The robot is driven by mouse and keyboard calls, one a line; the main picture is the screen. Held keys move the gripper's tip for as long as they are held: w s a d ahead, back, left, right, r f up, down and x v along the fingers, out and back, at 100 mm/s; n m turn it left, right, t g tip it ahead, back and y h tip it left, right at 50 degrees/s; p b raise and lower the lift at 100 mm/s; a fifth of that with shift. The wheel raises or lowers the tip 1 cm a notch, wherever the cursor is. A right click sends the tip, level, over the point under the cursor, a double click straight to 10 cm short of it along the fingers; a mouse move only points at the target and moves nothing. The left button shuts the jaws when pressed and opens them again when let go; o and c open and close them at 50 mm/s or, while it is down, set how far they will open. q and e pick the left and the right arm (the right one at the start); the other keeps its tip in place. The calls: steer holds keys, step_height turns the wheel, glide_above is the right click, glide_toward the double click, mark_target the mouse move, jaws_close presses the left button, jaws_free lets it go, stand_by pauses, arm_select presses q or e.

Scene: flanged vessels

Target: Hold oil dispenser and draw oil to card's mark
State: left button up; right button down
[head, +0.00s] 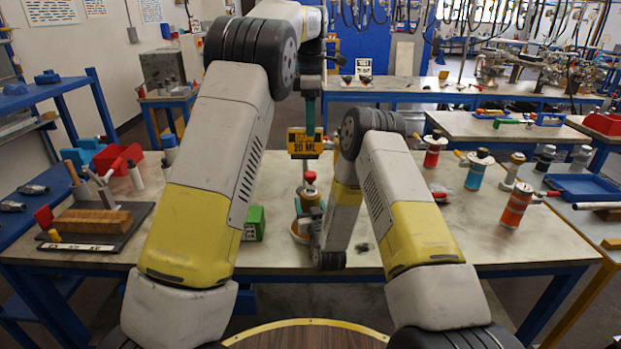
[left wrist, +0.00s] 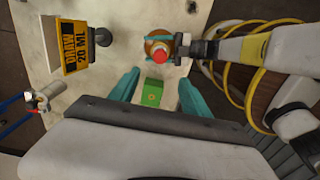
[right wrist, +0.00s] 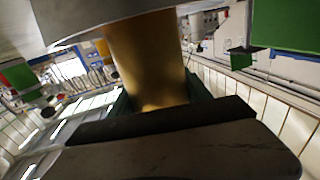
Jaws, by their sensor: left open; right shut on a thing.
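The oil dispenser (head: 310,198), an amber body with a red knob on top, stands on the table in the head view. In the left wrist view its red knob (left wrist: 159,57) shows from above. My right gripper (left wrist: 192,48) is shut on its side; the right wrist view shows the golden body (right wrist: 148,60) between the fingers. The yellow card (head: 304,143), reading "DRAW 20 ML", stands behind the dispenser; it also shows in the left wrist view (left wrist: 76,48). My left gripper (head: 310,122) is open and empty above the knob, pointing down.
A green box (head: 253,223) stands left of the dispenser. Red and blue flanged vessels (head: 474,168) stand at the right of the table. A dark tray (head: 128,225) with a wooden block lies at the left. My arms hide part of the tabletop.

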arm_select(q)
steer(key=shift+r, duration=1.55)
arm_select(e)
steer(key=shift+c, duration=2)
jaws_free()
